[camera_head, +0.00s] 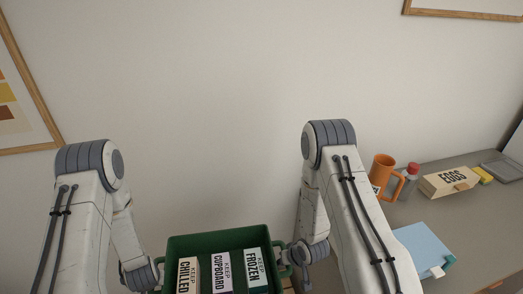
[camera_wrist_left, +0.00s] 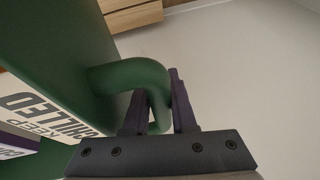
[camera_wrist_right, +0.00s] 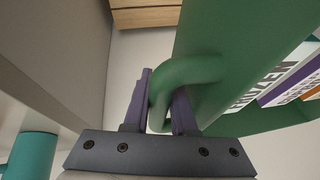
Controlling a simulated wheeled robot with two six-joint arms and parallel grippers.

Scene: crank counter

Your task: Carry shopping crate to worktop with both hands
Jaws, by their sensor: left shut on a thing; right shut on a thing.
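The green shopping crate (camera_head: 207,241) is at the bottom middle of the head view, held between my two arms. Cartons labelled CHILLED (camera_head: 187,275), CUPBOARD (camera_head: 221,272) and FROZEN (camera_head: 255,268) stand in it. My left gripper (camera_wrist_left: 158,100) is shut on the crate's left handle (camera_wrist_left: 128,73). My right gripper (camera_wrist_right: 163,100) is shut on the right handle (camera_wrist_right: 190,70). In the head view the left gripper (camera_head: 155,277) and right gripper (camera_head: 287,262) are at the crate's sides, their fingers hardly visible. The grey worktop (camera_head: 410,210) is at the right, apart from the crate.
On the worktop stand an orange mug (camera_head: 382,172), a red-capped bottle (camera_head: 411,172), an EGGS box (camera_head: 450,181), a yellow item (camera_head: 482,175), a grey tray (camera_head: 502,168) and a light blue item (camera_head: 422,247). A plain wall is behind the crate.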

